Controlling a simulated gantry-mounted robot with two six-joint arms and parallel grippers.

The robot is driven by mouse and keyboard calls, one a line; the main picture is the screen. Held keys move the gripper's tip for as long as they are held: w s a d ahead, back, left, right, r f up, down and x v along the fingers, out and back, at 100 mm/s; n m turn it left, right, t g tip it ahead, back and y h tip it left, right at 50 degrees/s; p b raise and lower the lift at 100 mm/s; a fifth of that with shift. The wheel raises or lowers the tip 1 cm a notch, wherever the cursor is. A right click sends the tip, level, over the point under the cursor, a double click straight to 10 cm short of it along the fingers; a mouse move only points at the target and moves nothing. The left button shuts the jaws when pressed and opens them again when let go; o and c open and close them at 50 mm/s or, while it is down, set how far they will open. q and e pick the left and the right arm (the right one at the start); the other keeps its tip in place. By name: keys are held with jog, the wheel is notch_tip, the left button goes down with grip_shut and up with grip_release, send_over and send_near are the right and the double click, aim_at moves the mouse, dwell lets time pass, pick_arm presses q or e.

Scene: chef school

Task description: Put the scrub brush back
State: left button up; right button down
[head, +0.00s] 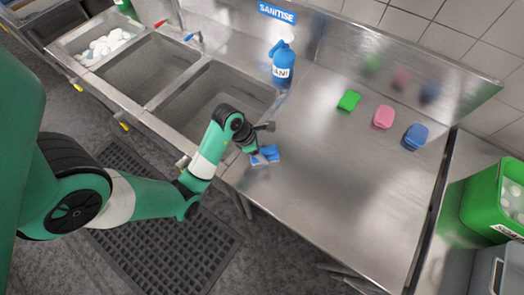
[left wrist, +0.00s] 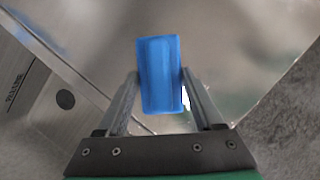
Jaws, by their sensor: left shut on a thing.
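A blue block-shaped thing, which I take to be the scrub brush (head: 271,153), is at the left front edge of the steel counter, beside the sink. It also shows in the left wrist view (left wrist: 160,75), upright between my two fingers. My left gripper (head: 259,155) reaches down over it and is shut on it. I cannot tell whether the brush touches the counter or hangs just above it. My right gripper is not in view.
Green (head: 349,100), pink (head: 383,117) and blue (head: 415,136) scrubber-like blocks stand in a row on the counter (head: 330,190). A blue sanitiser jug (head: 283,65) stands at the back beside the sink basin (head: 215,100). A green bin (head: 482,205) is at right. The counter's middle is clear.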

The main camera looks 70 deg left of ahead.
aim_at(262, 150)
pick_arm(q)
jog(key=o, duration=1.3)
jog(key=shift+f, duration=0.1)
jog(key=shift+r+p, duration=0.35)
jog(key=p+v, duration=0.2)
jog(key=v, duration=0.3)
jog(key=shift+r+p, duration=0.35)
jog(key=p+v, duration=0.5)
jog(key=v, duration=0.1)
jog(key=shift+s+p, duration=0.25)
jog(key=shift+p, duration=0.15)
jog(key=shift+f, duration=0.1)
